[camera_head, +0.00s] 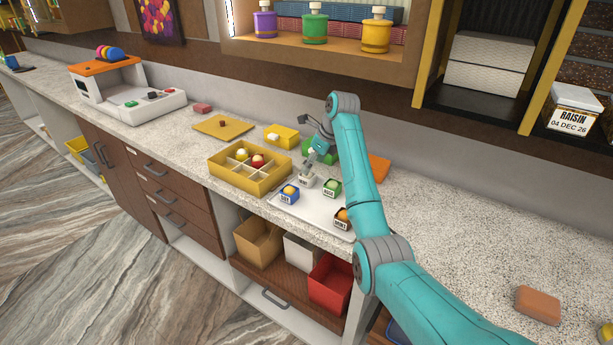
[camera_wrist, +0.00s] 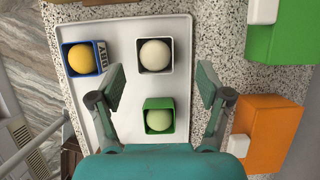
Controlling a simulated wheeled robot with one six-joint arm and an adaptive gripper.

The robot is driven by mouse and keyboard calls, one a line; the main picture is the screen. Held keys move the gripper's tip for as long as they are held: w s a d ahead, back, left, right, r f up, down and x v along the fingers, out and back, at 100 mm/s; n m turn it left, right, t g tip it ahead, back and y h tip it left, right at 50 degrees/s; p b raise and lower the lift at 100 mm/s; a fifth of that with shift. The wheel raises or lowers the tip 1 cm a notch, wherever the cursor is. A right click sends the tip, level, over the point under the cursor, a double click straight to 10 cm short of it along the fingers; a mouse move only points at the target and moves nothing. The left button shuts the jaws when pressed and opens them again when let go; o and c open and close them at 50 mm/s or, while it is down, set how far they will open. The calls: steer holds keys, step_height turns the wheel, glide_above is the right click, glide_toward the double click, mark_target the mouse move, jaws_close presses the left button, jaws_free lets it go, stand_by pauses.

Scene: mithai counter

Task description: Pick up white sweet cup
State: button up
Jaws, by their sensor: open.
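The white sweet cup (camera_wrist: 141,72) holds a pale round sweet (camera_wrist: 155,54) and stands on a white tray (camera_wrist: 110,28), near its far edge in the wrist view. In the head view the white cup (camera_head: 306,183) is just below my gripper (camera_head: 314,160), partly covered by it. My gripper (camera_wrist: 160,88) is open and empty. In the wrist view its fingertips are spread wide, and the white cup appears between and slightly beyond them, not gripped.
A blue cup (camera_head: 289,195), a green cup (camera_head: 331,187) and a dark cup (camera_head: 341,219) share the tray. In the wrist view the green cup (camera_wrist: 159,104) lies between the fingers. A yellow divided box (camera_head: 222,171) stands left; an orange block (camera_wrist: 268,130) lies right.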

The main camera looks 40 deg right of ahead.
mark_target(308, 178)
steer(key=shift+a+x, duration=0.2)
steer(key=shift+x, duration=2.55)
steer(key=shift+s, duration=0.2)
steer(key=c, duration=1.2)
